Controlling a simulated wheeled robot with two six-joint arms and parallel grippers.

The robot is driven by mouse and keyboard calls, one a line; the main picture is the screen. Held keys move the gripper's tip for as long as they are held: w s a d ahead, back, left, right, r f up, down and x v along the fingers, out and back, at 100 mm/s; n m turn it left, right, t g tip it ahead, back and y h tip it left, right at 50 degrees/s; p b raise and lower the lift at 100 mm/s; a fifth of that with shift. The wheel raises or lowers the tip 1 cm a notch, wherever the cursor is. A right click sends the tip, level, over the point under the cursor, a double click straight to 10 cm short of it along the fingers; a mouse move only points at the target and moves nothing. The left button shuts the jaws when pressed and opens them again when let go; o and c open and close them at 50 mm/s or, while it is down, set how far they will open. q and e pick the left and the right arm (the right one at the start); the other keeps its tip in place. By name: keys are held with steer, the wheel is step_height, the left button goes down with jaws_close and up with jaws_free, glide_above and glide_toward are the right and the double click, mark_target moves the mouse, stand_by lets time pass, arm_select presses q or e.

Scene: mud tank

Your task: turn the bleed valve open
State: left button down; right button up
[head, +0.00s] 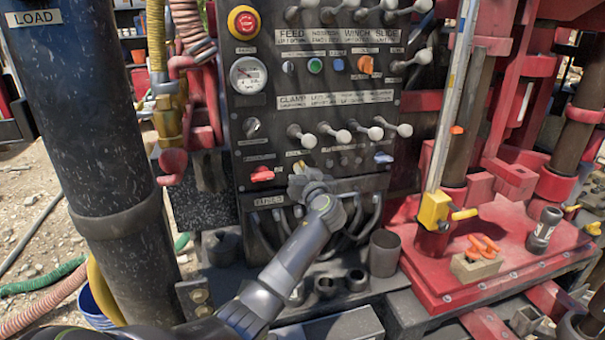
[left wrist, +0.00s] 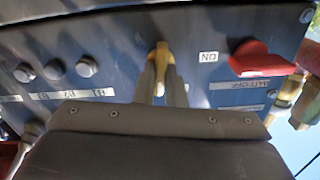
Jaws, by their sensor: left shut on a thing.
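A small yellow lever (left wrist: 161,56) on the control panel, which I take to be the bleed valve handle, stands between the fingers of my left gripper (left wrist: 160,84) in the left wrist view. The fingers are shut on it. In the head view my left gripper (head: 303,181) is at the lower middle of the panel (head: 330,111), and it hides most of the lever. A red handle (head: 262,174) sits just left of the gripper; it also shows large at right in the left wrist view (left wrist: 260,58). My right gripper is not in view.
A row of pale knobs (head: 334,132) is just above the gripper, and a blue knob (head: 384,158) is to its right. Dark hoses (head: 365,225) hang below the panel. A thick dark pipe (head: 92,120) stands at left, and a red deck (head: 500,240) lies at right.

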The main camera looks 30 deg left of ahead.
arm_select(q)
steer(key=m, duration=0.3)
steer(key=shift+d+m, duration=0.1)
steer(key=shift+m, duration=0.2)
steer(key=m, duration=0.3)
steer(key=shift+w+m+p, duration=0.1)
steer(key=shift+m+p, duration=0.2)
steer(key=shift+p, duration=0.1)
steer(key=m+p, duration=0.1)
steer(key=m, duration=0.3)
steer(key=shift+f+m, duration=0.15)
steer(key=shift+m, duration=0.15)
steer(key=shift+d+f+m+p, duration=0.15)
steer(key=shift+m+p, duration=0.85)
steer(key=shift+m, duration=0.8)
steer(key=c, duration=1.5)
jaws_free()
steer(key=shift+w, duration=0.1)
